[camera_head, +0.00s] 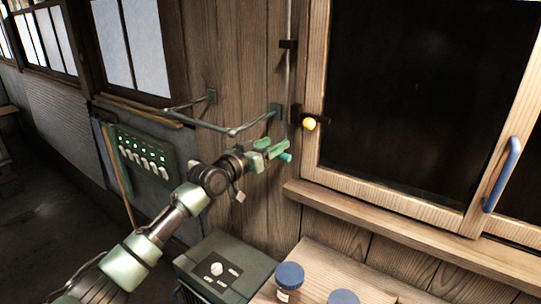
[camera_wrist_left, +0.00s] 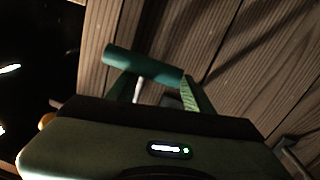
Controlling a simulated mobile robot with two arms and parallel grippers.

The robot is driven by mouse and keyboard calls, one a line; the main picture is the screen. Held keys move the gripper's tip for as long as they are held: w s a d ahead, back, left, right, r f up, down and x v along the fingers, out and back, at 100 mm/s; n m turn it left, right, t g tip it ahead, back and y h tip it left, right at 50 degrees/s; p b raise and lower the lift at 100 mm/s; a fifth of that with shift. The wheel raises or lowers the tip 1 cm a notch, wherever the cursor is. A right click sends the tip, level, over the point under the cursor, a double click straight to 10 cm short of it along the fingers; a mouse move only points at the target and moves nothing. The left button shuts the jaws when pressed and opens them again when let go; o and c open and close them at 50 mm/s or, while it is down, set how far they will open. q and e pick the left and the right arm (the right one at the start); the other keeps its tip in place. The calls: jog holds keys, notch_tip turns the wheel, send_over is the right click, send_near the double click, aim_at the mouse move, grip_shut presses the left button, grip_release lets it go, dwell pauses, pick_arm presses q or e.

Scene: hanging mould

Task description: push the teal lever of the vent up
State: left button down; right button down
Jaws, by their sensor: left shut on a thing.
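The teal lever (camera_head: 285,157) shows as a short bright grip at the tip of my left gripper (camera_head: 272,150), in front of the plank wall beside the window frame. In the left wrist view the teal lever (camera_wrist_left: 142,64) is a cylinder lying across the fingertips, with a pale thin rod below it. My left gripper (camera_wrist_left: 155,90) is shut on the lever, with a green finger on each side of the rod. The lever's pivot is hidden by the gripper. My right gripper is not in view.
A green rail (camera_head: 232,131) sticks out from the wall just above my left arm. A yellow knob (camera_head: 309,123) sits on the window frame (camera_head: 312,90). A grey-green box (camera_head: 225,265) and blue-lidded jars (camera_head: 289,276) stand below. A switch panel (camera_head: 145,152) hangs on the left.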

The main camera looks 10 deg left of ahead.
pick_arm(q)
jog(key=shift+s+d+f, duration=0.2)
jog(key=shift+d, duration=0.5)
jog(key=c, duration=1)
grip_release()
jog(key=o, duration=0.5)
jog(key=shift+s+d, duration=0.15)
jog(key=o, duration=0.5)
jog(key=shift+s+d+r, duration=0.2)
jog(key=shift+d+r, duration=0.05)
jog(key=shift+d, duration=0.25)
jog(key=shift+a+f, duration=0.1)
jog(key=shift+a, duration=0.3)
jog(key=b+v, duration=0.2)
jog(key=v, duration=0.5)
jog(key=shift+s, duration=0.3)
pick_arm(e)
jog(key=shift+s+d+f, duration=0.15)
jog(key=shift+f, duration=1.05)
